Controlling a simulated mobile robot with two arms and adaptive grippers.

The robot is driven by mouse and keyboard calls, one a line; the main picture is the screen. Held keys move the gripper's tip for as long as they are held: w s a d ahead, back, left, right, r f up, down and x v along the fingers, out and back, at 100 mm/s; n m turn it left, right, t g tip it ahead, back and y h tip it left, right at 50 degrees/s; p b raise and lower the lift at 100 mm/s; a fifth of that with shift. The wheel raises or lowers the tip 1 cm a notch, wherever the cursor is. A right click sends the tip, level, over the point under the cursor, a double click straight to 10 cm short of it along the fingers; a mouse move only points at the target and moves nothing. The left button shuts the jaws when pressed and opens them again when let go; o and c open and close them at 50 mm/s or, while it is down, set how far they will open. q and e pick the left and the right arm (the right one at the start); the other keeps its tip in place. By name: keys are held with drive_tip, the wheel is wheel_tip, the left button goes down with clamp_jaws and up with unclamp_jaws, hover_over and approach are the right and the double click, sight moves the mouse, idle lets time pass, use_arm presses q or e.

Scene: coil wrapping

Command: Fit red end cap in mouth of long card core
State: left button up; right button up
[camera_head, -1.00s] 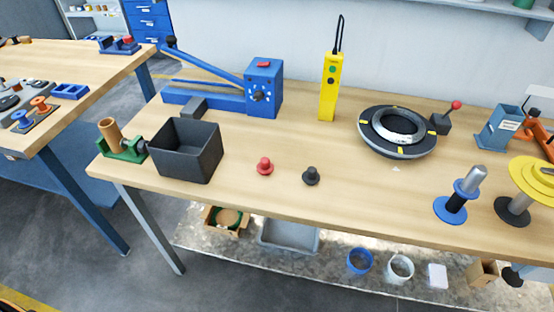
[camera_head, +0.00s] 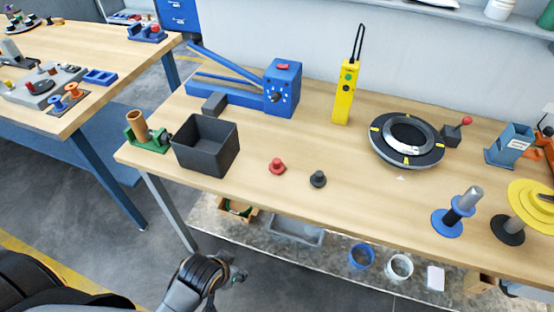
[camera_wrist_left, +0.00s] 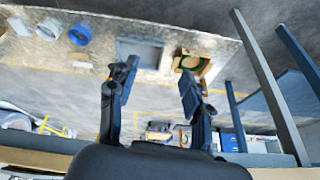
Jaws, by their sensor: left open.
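The red end cap (camera_head: 277,167) stands on the bench top, right of the dark grey bin. The card core (camera_head: 137,125) is a tan tube upright in a green holder (camera_head: 150,143) at the bench's left end; its mouth faces up. My left gripper (camera_head: 236,276) is low in front of the bench, below the top and well away from the cap and core. In the left wrist view its two fingers (camera_wrist_left: 155,85) are apart with nothing between them. My right gripper is not in view.
A dark grey bin (camera_head: 206,145) stands between core and cap. A black knob-shaped cap (camera_head: 318,179) is right of the red one. A blue lever machine (camera_head: 282,88), yellow handset (camera_head: 345,92) and black ring (camera_head: 407,140) stand behind. The bench front between caps and blue-based post (camera_head: 447,222) is clear.

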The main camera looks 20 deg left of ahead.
use_arm(q)
drive_tip(key=w+r+t+p, duration=0.1)
drive_tip(key=w+r+t, duration=0.2)
drive_tip(key=w+r, duration=0.5)
drive_tip(key=t+h, duration=0.3)
drive_tip(key=t, duration=0.3)
approach(275, 165)
drive_tip(key=shift+m, duration=0.4)
drive_tip(key=p+x, duration=0.2)
drive_tip(key=x, duration=0.3)
drive_tip(key=shift+w+d, duration=0.1)
drive_tip(key=shift+w, duration=0.25)
drive_tip(key=shift+w+d+f, duration=0.1)
drive_tip(key=shift+w+f, duration=0.1)
drive_tip(key=shift+w, duration=0.4)
drive_tip(key=shift+p+x, duration=0.6)
drive_tip(key=shift+x, duration=1.55)
drive_tip(key=shift+f, duration=0.1)
drive_tip(key=shift+s, duration=0.1)
drive_tip(key=shift+c, duration=0.2)
drive_tip(key=shift+f, duration=0.1)
drive_tip(key=c, duration=0.9)
